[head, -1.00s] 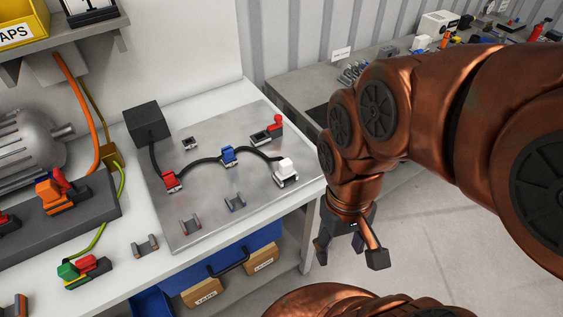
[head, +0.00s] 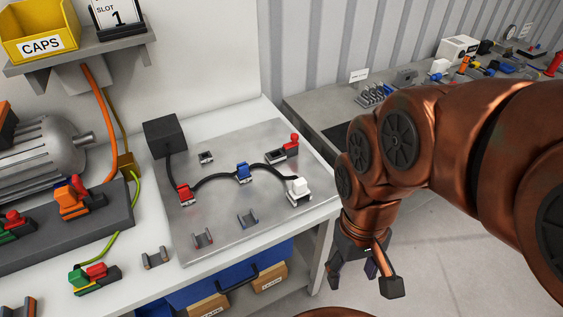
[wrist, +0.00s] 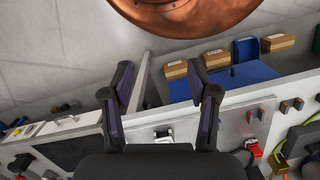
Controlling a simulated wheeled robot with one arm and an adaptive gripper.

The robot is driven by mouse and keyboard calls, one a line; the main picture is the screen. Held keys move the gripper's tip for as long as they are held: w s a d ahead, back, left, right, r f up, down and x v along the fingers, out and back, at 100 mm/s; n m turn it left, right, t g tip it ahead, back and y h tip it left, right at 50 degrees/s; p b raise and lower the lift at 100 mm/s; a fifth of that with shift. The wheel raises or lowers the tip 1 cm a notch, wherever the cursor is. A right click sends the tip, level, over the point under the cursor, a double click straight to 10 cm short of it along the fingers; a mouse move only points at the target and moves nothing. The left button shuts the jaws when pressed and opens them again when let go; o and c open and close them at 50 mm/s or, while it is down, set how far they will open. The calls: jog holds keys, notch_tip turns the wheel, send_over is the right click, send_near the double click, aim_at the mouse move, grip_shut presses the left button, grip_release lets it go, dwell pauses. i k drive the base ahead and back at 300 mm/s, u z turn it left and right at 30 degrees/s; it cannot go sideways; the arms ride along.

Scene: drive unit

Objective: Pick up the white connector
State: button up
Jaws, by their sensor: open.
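The white connector (head: 298,186) stands at the right end of a black cable, on a small holder near the right edge of a grey metal plate (head: 220,222). In the wrist view the white connector (wrist: 163,134) shows low between the fingers. My gripper (head: 362,281) is open and empty. It hangs to the right of the bench, in front of the plate's right edge, apart from the connector. Its spread fingers also show in the wrist view (wrist: 160,64).
A blue connector (head: 242,172) and a red connector (head: 184,195) sit along the same cable, which runs from a black box (head: 165,136). The floor at right is clear.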

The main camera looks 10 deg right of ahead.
aim_at(300, 189)
jog(key=k, duration=1.25)
jog(key=z, duration=0.65)
jog(key=i, duration=1.15)
jog(key=u, duration=0.65)
jog(key=i, duration=0.5)
jog(key=u, duration=0.5)
